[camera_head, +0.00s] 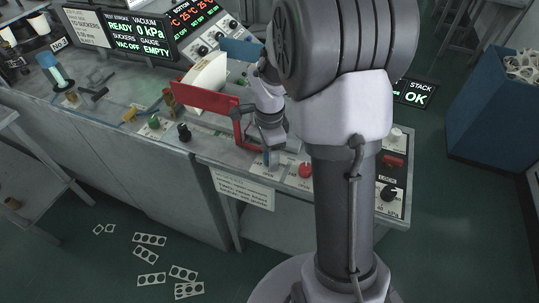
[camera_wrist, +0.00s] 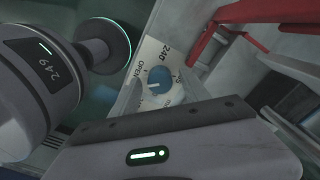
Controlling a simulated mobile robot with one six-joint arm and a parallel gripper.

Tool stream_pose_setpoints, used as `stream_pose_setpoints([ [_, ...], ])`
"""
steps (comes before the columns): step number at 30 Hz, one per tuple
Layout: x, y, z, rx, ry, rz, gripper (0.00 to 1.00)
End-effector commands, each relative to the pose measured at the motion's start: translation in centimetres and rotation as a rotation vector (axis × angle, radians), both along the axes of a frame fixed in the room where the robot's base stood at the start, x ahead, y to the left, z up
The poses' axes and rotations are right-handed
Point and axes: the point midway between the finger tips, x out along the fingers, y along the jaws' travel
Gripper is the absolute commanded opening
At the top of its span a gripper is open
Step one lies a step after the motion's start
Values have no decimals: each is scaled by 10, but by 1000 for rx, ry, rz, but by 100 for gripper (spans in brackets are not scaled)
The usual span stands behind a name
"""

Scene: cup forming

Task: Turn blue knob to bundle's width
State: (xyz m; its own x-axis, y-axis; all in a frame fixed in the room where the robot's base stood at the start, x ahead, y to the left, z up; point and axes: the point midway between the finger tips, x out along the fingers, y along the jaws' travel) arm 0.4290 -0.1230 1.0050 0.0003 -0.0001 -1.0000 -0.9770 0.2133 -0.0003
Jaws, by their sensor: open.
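The blue knob (camera_wrist: 158,80) sits on a pale dial plate in the wrist view, with "OPEN" and "240" printed around it and a white pointer mark on its face. My gripper (camera_head: 270,147) points down over the front panel of the bench, and its pale fingers stand apart on either side of the knob in the wrist view. Whether they touch it cannot be told. In the head view my gripper hides most of the knob. A white curved stack (camera_head: 208,76), perhaps the bundle, stands behind a red bar (camera_head: 206,98); its width cannot be read.
A red knob (camera_head: 305,170) is right of my gripper, with a black LOCK knob (camera_head: 389,193) farther right. Green (camera_head: 154,122) and black (camera_head: 184,132) knobs are left. The red frame stands close to my gripper. Several punched sheets (camera_head: 150,240) lie on the floor.

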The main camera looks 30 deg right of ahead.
Motion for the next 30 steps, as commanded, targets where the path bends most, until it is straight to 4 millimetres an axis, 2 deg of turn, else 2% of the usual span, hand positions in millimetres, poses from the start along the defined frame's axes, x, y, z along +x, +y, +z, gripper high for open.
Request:
stream_pose_setpoints([
  [5,0,0,1,0,0,0,54],
  [13,0,0,1,0,0,0,1],
  [22,0,0,1,0,0,28,0],
  [30,0,0,2,0,1,187,0],
])
